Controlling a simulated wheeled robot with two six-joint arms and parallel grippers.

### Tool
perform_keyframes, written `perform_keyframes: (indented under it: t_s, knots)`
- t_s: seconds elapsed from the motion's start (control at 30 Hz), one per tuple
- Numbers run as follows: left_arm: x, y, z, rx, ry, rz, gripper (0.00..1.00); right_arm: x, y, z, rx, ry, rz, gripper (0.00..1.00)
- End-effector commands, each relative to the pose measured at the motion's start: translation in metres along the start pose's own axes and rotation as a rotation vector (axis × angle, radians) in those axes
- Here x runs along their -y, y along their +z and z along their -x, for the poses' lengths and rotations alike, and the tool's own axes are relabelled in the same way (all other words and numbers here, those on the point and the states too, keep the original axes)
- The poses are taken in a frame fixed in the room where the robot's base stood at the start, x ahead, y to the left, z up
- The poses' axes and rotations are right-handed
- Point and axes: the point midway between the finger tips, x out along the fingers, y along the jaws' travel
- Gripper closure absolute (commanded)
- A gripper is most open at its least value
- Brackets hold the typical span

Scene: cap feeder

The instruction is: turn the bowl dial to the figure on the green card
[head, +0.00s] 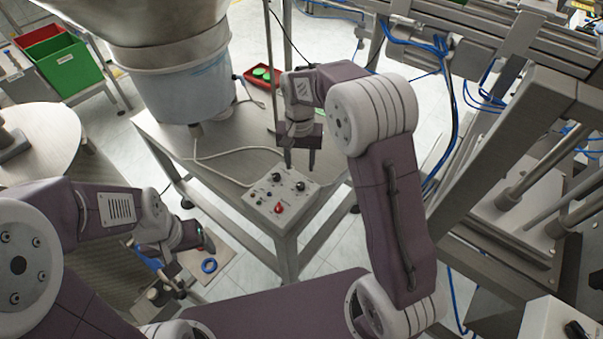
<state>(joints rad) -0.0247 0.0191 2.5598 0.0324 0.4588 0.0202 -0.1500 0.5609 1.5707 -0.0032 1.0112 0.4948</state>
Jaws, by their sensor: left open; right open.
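A light grey control box (281,193) sits on the front corner of the metal table. Its sloped top carries black dials, including one at the back (276,177) and one at the right (300,185), plus a red button (279,208). The labels and figures are too small to read, so I cannot tell which is the bowl dial or where it points. I cannot make out a green card. My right gripper (300,165) is open, fingers pointing down just above the back of the box, apparently holding nothing. My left gripper (206,241) is open, low at the left, away from the box.
The feeder bowl's large grey drum (182,82) stands on the metal table (215,150) behind the box, with a pale cable (225,178) on the tabletop. Machine framing (500,150) crowds the right. A red tray (262,76) lies behind. A blue ring (209,266) lies low left.

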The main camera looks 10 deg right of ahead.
Motion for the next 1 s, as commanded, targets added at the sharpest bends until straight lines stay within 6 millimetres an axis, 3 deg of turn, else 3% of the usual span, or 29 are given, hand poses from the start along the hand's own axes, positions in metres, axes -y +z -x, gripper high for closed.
perform_keyframes:
  t_s: [0.17, 0.5, 0.87, 1.0]
  knots:
    - [0.0, 0.001, -0.005, 0.0, 0.0, 0.0, 0.26, -0.001, 0.001, -0.019, 0.003, 0.0, -0.002, 0.54]
    - [0.0, 0.001, -0.013, 0.0, 0.0, 0.0, 0.26, -0.001, 0.001, -0.083, 0.002, -0.001, -0.003, 0.54]
    - [0.0, 0.001, -0.013, 0.0, 0.0, 0.0, 0.26, -0.001, 0.0, -0.092, 0.0, -0.003, -0.004, 0.54]
    - [0.0, 0.001, -0.013, 0.0, 0.0, 0.0, 0.26, -0.001, 0.0, -0.091, 0.0, -0.003, -0.004, 0.9]
